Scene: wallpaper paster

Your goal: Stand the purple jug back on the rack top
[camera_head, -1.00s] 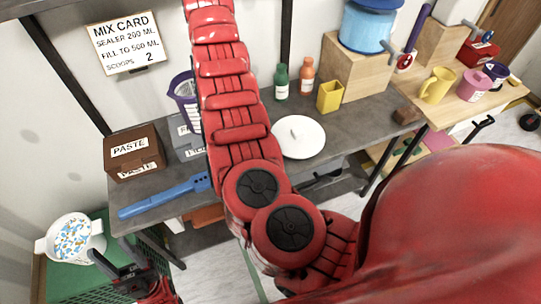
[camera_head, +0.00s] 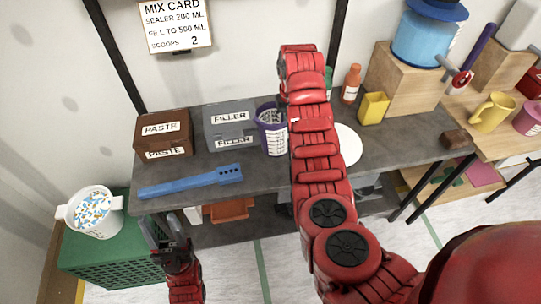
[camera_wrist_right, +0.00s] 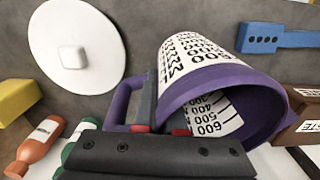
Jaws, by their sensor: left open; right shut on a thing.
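The purple jug (camera_head: 270,130) has a white measuring scale and appears upright at the rack top (camera_head: 262,172), right of the filler box. I cannot tell whether its base touches the surface. In the right wrist view the jug (camera_wrist_right: 205,75) fills the middle, its mouth towards the camera. My right gripper (camera_wrist_right: 158,118) is shut on the jug's purple handle; in the head view my red right arm hides this gripper. My left gripper (camera_head: 162,238) is open and empty, in front of the rack's left end, beside the green crate.
A brown paste box (camera_head: 163,135), a grey filler box (camera_head: 230,122) and a blue perforated tool (camera_head: 190,181) occupy the rack's left side. A white bucket (camera_head: 94,212) stands on the green crate (camera_head: 115,262).

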